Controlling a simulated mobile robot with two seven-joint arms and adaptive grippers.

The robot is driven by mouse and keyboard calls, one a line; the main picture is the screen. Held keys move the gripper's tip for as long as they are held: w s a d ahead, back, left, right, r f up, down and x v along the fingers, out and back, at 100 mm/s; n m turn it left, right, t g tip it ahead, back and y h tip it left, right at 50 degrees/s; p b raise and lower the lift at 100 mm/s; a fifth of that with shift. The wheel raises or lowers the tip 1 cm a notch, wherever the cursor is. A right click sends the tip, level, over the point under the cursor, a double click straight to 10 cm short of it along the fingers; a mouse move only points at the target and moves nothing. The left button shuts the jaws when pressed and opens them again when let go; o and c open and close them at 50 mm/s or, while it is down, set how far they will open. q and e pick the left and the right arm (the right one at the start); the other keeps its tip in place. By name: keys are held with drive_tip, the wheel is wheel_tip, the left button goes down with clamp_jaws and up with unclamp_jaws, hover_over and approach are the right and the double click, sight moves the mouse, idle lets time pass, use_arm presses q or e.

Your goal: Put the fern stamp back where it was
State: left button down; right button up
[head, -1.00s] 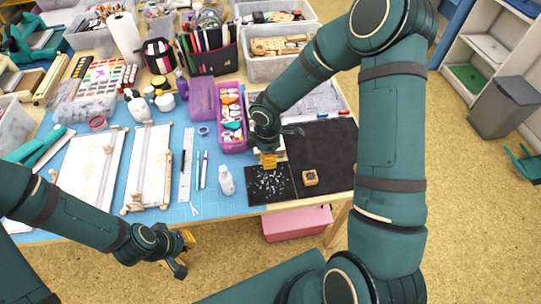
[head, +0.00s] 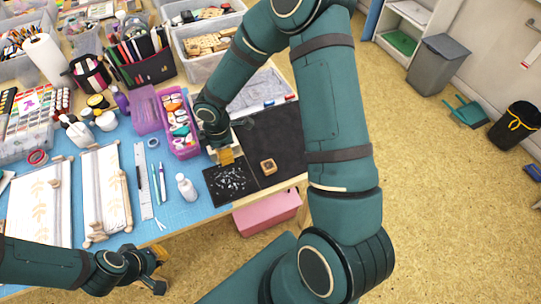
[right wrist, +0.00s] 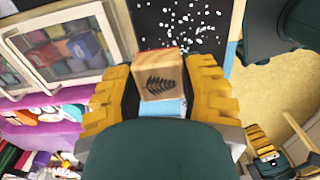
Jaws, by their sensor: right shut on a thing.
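The fern stamp (right wrist: 162,76) is a light wooden block with a dark fern print on the face toward the right wrist camera. My right gripper (right wrist: 160,95) is shut on it, with a yellow finger on each side. In the head view this gripper (head: 225,156) is at the back edge of the white-speckled black sheet (head: 232,184), and the stamp is mostly hidden there. Another small wooden block (head: 268,166) sits on the plain black mat (head: 284,143), to the right. My left gripper (head: 155,268) is low in front of the table; its finger opening is unclear.
A pale-framed case with coloured pads (right wrist: 68,48) lies beside the right gripper. A purple box of small items (head: 181,136) stands left of it in the head view. A white bottle (head: 187,188) stands near the front edge. The black mat has free room.

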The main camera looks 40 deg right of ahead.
drive_tip(key=s+d, duration=0.3)
drive_tip(key=d, duration=0.6)
drive_tip(key=b, duration=0.2)
hover_over(293, 162)
wheel_tip(293, 162, down, 4)
drive_tip(key=shift+a+f, duration=0.1)
drive_tip(key=shift+f+b, duration=0.65)
drive_tip(key=shift+f, duration=1.6)
drive_tip(key=shift+f, duration=0.15)
drive_tip(key=o, duration=1)
